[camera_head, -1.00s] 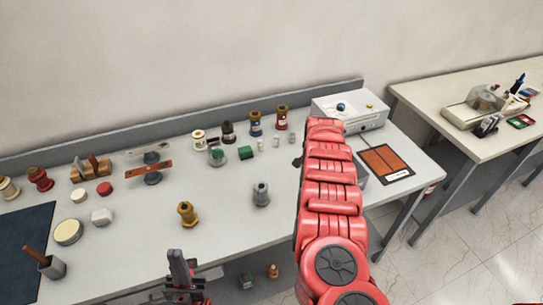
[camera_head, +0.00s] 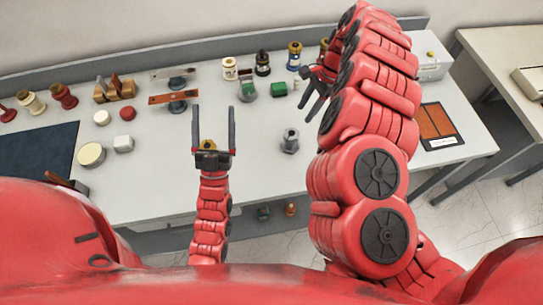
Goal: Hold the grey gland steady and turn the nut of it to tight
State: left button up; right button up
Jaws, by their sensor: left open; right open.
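The grey gland (camera_head: 290,141) stands upright on the workbench, right of the middle of the head view. Its nut appears to be the upper part, but it is too small to judge how tight it is. My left gripper (camera_head: 213,108) is open and empty, left of the grey gland and apart from it, with its fingers pointing to the back of the bench. A brass gland (camera_head: 208,146) shows partly behind its palm. My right gripper (camera_head: 307,112) is open, above and to the right of the grey gland, apart from it, its fingers angled down and left.
An orange panel (camera_head: 436,121) lies at right. The bench around the grey gland is clear.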

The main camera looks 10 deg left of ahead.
pick_arm(q)
jog(key=w+d+f+g+h, duration=0.1)
jog(key=w+f+g, duration=0.3)
jog(key=f, duration=0.1)
jog(key=m+g+h, duration=0.6)
jog(key=g, duration=0.5)
send_near(294, 136)
notch_tip(294, 136, down, 2)
jog(key=s+a, duration=0.2)
jog(key=s, duration=0.1)
jog(key=x, duration=1.6)
jog(key=shift+w+a+r, duration=0.15)
jog(key=shift+w, duration=0.15)
jog(key=shift+w+f, duration=0.3)
jog(key=shift+w, duration=0.1)
grip_shut()
